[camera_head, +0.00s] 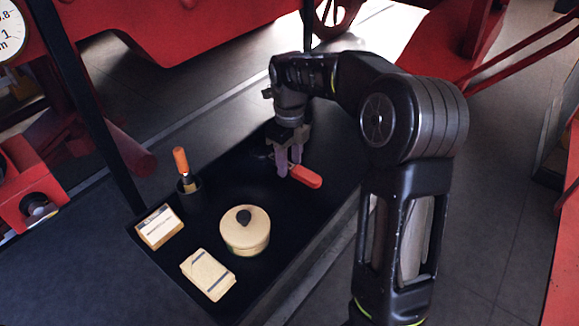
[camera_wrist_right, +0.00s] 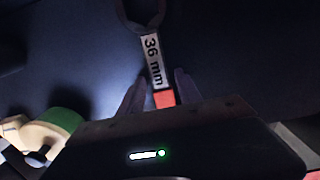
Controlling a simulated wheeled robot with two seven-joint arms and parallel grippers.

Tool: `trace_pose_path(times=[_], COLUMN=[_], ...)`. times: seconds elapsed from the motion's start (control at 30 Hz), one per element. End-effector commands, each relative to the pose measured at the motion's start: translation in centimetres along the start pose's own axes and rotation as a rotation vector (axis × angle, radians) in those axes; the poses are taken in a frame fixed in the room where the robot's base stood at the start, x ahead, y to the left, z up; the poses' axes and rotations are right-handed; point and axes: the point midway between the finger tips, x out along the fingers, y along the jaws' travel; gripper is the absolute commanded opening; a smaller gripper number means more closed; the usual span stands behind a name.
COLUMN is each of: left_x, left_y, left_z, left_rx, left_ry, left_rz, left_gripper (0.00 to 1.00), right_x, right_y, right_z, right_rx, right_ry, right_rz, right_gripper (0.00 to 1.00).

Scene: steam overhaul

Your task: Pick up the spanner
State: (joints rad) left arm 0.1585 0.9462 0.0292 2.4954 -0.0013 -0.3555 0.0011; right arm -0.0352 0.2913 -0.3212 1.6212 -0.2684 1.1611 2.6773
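The spanner has a red handle (camera_head: 306,176) and lies on the black tray (camera_head: 313,219). In the right wrist view its white "36 mm" label (camera_wrist_right: 153,62) and dark ring-like head point away from me. My right gripper (camera_head: 289,170) is down at the spanner, pointing at the tray. In the right wrist view its fingers (camera_wrist_right: 160,88) stand on either side of the spanner, with a narrow gap beside it, so it looks open. My left gripper is in neither view.
On the tray stand a cream lidded pot (camera_head: 245,230), a cream packet (camera_head: 208,274), a labelled box (camera_head: 159,227) and a dark cup (camera_head: 189,193) holding an orange-handled tool (camera_head: 181,161). A dark post (camera_head: 97,120) rises at the tray's left. Red machinery (camera_head: 190,35) stands behind.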

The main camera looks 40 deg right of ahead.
Motion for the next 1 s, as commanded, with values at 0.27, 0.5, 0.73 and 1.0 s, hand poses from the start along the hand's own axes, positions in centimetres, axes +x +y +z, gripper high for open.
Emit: trace_pose_path(times=[0.27,0.5,0.73,1.0], left_x=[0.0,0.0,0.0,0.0], left_y=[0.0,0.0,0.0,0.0], left_z=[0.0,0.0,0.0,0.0], left_rx=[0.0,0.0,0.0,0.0], left_ry=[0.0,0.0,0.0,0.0], left_rz=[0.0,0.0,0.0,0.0], left_gripper=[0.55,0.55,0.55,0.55], right_x=[-0.01,0.0,0.0,0.0], right_y=[0.0,0.0,0.01,0.01], right_z=[0.0,0.0,0.0,0.0], right_rx=[0.0,0.0,0.0,0.0], right_ry=[0.0,0.0,0.0,0.0], right_rz=[0.0,0.0,0.0,0.0], right_gripper=[0.17,0.0,0.0,0.0])
